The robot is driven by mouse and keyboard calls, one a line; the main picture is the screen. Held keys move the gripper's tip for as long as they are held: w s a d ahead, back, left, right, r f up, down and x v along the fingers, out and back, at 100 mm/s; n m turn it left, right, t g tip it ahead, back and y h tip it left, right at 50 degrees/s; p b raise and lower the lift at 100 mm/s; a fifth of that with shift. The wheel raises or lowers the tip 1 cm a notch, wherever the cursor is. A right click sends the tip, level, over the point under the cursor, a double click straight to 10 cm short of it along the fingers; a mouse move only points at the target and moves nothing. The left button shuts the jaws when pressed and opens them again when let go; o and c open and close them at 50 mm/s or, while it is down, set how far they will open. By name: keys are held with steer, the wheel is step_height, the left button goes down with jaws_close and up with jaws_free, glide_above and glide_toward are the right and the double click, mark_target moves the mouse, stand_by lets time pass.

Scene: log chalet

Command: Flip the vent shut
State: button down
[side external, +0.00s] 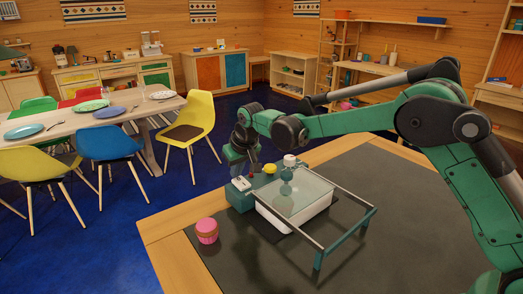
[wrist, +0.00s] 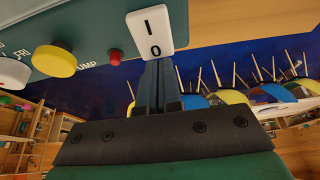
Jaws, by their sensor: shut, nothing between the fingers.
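A teal apparatus (side external: 240,201) stands on the dark-topped table. On its panel in the wrist view are a white rocker switch (wrist: 150,29) marked I and O, a small red button or lamp (wrist: 115,58), a yellow knob (wrist: 54,60) and a white knob (wrist: 12,73). The word PUMP and part of another label show; I read no label saying vent. My gripper (wrist: 159,70) is shut and empty, its tips at the edge of the white switch. I cannot tell whether they touch. In the side view my gripper (side external: 239,172) is just above the switch (side external: 241,184).
A clear pane (side external: 305,191) and metal rails (side external: 345,200) cover a white basin beside the panel. A pink ribbed pot (side external: 207,230) stands at the table's front left. The table's (side external: 350,270) front is bare. Chairs and a dining table (side external: 60,133) stand beyond.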

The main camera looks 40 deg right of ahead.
steer(key=shift+f, duration=0.15)
steer(key=shift+r, duration=0.7)
steer(key=shift+r, duration=0.1)
stand_by(0.3)
steer(key=shift+r, duration=2.4)
